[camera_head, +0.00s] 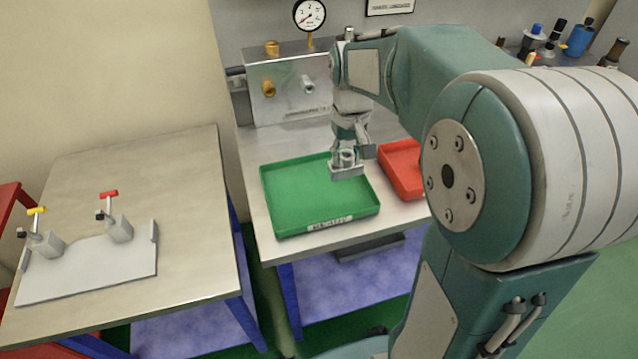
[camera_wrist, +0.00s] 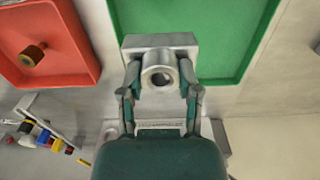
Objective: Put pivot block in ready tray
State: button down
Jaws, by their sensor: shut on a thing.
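The pivot block (camera_wrist: 160,44) is a grey metal block with a round bored boss. My gripper (camera_wrist: 160,82) is shut on the boss, one finger on each side, in the wrist view. In the head view the block (camera_head: 346,171) hangs in my gripper (camera_head: 349,150) over the right part of the green tray (camera_head: 300,212), which has a white label on its front wall. The wrist view also shows the green tray (camera_wrist: 192,15) beyond the block. The block looks raised above the tray floor, but the exact gap is hard to tell. No other object shows in the green tray.
A red tray (camera_head: 388,158) stands right of the green tray; the wrist view shows a brass fitting (camera_wrist: 33,54) in it. A metal manifold box (camera_head: 287,88) with a gauge (camera_head: 309,14) stands behind. The left table (camera_head: 150,185) holds a grey plate with two valve-like clamps.

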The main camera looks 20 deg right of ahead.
jog(key=a+f, duration=0.2)
jog(key=w+a+f, duration=0.1)
jog(key=a+f, duration=0.1)
jog(key=f, duration=0.1)
jog(key=shift+w+a+f, duration=0.1)
jog(key=shift+a+f, duration=0.05)
jog(key=shift+f, duration=0.05)
jog(key=shift+w+a+f, duration=0.1)
jog(key=shift+a+f, duration=0.05)
jog(key=shift+f, duration=0.8)
jog(key=shift+a+f, duration=0.15)
jog(key=shift+f, duration=0.75)
jog(key=shift+c, duration=1.5)
grip_release()
jog(key=shift+f, duration=0.1)
